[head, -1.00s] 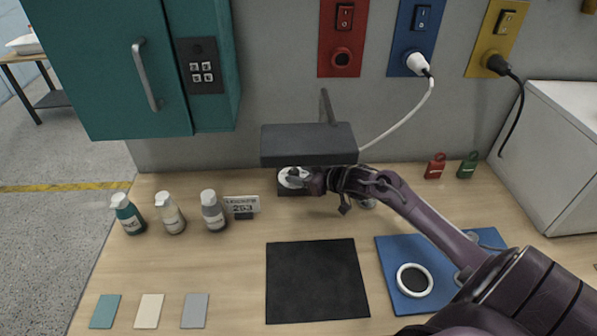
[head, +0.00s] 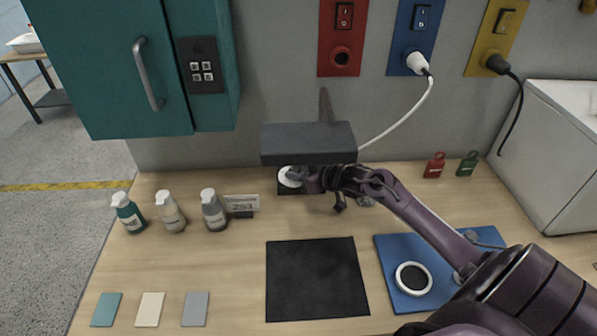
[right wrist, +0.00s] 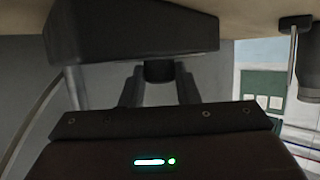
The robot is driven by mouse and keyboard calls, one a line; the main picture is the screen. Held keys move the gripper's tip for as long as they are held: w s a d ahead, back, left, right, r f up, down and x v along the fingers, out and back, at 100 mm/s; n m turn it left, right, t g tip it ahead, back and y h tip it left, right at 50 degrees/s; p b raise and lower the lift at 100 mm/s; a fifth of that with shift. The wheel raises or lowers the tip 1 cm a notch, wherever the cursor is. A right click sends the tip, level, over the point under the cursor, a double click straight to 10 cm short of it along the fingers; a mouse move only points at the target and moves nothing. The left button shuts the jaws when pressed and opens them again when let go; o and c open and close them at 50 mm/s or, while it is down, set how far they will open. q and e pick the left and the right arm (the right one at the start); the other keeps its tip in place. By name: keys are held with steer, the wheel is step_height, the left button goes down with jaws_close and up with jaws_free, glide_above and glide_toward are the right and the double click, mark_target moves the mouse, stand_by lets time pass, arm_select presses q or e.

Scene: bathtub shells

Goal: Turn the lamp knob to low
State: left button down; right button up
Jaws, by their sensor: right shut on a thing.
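The desk lamp has a dark grey rectangular head (head: 308,144) on a thin stem by the wall. Its dark base (head: 288,190) carries a white round dial face under the head's left side. My right gripper (head: 300,178) reaches in from the right, low under the lamp head, at this dial. The knob's marks and setting cannot be read. My left gripper is not in view.
Pump bottles (head: 213,210) and a small sign (head: 242,205) stand left of the lamp. A black mat (head: 316,280) lies in front, a blue mat (head: 390,260) at the right. A white cable (head: 412,118) runs from the blue wall plate toward the lamp.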

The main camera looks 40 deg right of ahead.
steer(key=shift+a+r+m+t+h+p, duration=0.1)
steer(key=shift+a+m+t+h+p, duration=0.05)
steer(key=shift+m+h+p, duration=0.5)
steer(key=shift+a+r+m+t+h+p, duration=0.1)
steer(key=shift+a+m+t+h+p, duration=0.05)
steer(key=shift+m+h+p, duration=0.5)
steer(key=shift+a+f+m+h+p, duration=0.15)
steer(key=shift+m+h+p, duration=0.2)
steer(key=shift+m+h, duration=0.65)
steer(key=m+h, duration=0.1)
steer(key=m+g+h, duration=0.1)
steer(key=m+h, duration=0.1)
steer(key=h, duration=0.1)
steer(key=shift+a+f, duration=0.1)
steer(key=shift+a, duration=0.15)
steer(key=shift+w+a+m+g+h, duration=0.1)
steer(key=shift+m+g+h, duration=0.6)
steer(key=shift+m+h, duration=0.3)
steer(key=shift+w+a+m+g+h, duration=0.1)
steer(key=shift+m+g+h, duration=0.6)
steer(key=shift+m+h, duration=0.3)
steer(key=shift+d, duration=0.1)
steer(key=o, duration=1)
steer(key=shift+c, duration=0.2)
steer(key=shift+b, duration=0.3)
